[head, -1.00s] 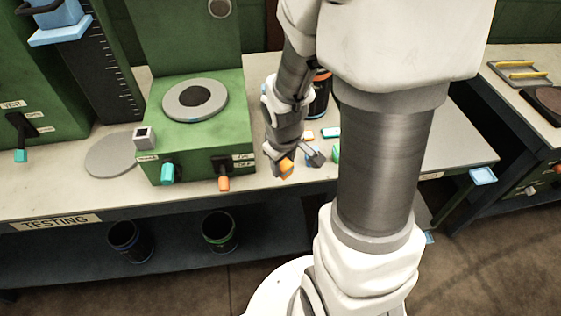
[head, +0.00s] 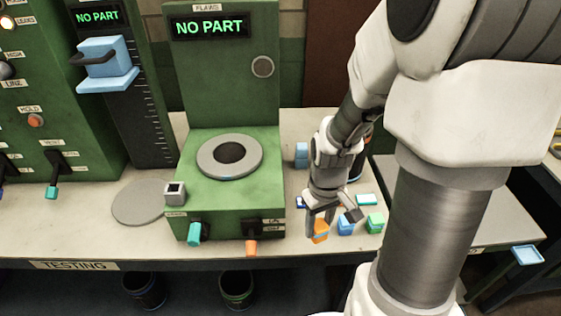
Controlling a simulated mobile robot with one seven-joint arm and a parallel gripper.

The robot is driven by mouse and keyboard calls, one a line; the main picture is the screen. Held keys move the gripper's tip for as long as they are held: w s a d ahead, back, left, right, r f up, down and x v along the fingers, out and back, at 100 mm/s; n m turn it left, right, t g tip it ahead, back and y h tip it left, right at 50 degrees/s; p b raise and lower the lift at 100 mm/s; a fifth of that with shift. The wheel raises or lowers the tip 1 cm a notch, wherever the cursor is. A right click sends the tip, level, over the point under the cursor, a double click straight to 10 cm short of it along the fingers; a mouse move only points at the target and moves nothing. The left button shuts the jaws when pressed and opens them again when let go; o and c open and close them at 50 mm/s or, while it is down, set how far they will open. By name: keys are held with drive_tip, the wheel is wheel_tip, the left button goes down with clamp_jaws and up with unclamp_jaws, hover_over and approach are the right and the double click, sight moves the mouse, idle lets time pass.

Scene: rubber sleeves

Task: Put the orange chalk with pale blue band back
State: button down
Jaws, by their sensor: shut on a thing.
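An orange chalk block (head: 320,231) is at my gripper's fingertips near the front edge of the bench, right of the green test machine. My gripper (head: 328,217) points down and is shut on it. A pale blue band cannot be made out at this size. A blue block (head: 346,226) and a green block (head: 375,222) stand just to the right of the orange one. I cannot tell whether the orange block touches the bench.
The green machine (head: 225,200) with a round grey plate stands left of my gripper, its levers at the front. A teal-and-white block (head: 366,200), a blue block (head: 302,154) and a dark canister (head: 362,160) are close by. Bins (head: 237,290) sit below.

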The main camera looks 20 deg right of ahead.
drive_tip(key=w+f, duration=0.1)
drive_tip(key=w, duration=0.1)
drive_tip(key=w+d+f, duration=0.1)
drive_tip(key=w, duration=0.1)
drive_tip(key=w+d+f, duration=0.1)
drive_tip(key=w, duration=0.1)
drive_tip(key=shift+d+f, duration=0.15)
drive_tip(key=shift+f, duration=2.25)
drive_tip(key=shift+f+b, duration=0.2)
drive_tip(key=shift+b, duration=0.15)
drive_tip(key=shift+c, duration=2)
unclamp_jaws()
drive_tip(key=shift+r, duration=0.1)
drive_tip(key=shift+r, duration=0.1)
wheel_tip(320, 180, up, 12)
drive_tip(key=p, duration=0.1)
drive_tip(key=shift+p, duration=0.3)
